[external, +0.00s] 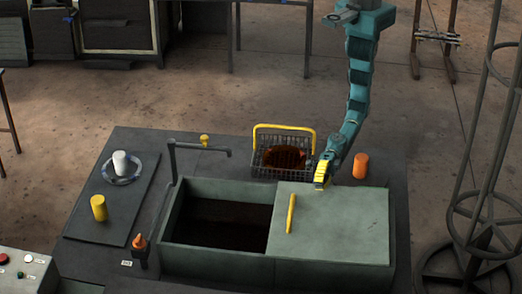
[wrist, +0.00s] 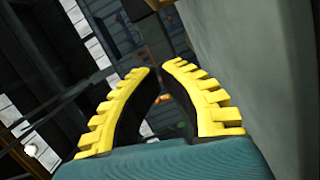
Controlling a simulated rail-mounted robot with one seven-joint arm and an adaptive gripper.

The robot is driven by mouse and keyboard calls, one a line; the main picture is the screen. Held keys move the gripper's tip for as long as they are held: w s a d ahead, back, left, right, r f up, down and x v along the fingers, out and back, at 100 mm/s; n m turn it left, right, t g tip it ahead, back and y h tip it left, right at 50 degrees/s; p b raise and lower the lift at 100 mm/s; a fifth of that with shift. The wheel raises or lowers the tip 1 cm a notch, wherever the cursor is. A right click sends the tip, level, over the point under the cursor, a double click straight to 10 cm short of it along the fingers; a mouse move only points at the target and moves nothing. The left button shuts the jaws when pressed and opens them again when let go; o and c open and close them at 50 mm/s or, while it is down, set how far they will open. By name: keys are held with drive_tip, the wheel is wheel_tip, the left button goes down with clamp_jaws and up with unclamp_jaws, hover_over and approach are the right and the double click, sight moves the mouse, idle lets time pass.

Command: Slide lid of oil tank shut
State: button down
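The oil tank (external: 216,254) is a grey-green rectangular tank in the external view. Its flat lid (external: 340,228) covers the right part, and the left part is uncovered, showing a dark inside. A yellow bar handle (external: 291,213) lies near the lid's left edge. My gripper (external: 321,182) is above the lid's back edge, to the right of the handle and apart from it. In the wrist view the yellow fingers (wrist: 160,68) lean together with a narrow gap at the tips and nothing seen between them.
A wire basket (external: 283,155) with a yellow handle and an orange cylinder (external: 361,166) stand behind the tank. A tap (external: 200,150) reaches over the tank's back left. A yellow cylinder (external: 99,208) and white cylinder (external: 121,163) stand at left. The lid top right of its handle is clear.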

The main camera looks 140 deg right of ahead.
sight(301, 206)
drive_tip(key=x, duration=0.6)
drive_tip(key=shift+r, duration=0.1)
drive_tip(key=d, duration=0.1)
drive_tip(key=w+d+b, duration=0.1)
drive_tip(key=w+d+f, duration=0.1)
drive_tip(key=shift+d+b, duration=0.2)
drive_tip(key=shift+b, duration=0.15)
drive_tip(key=shift+a, duration=0.1)
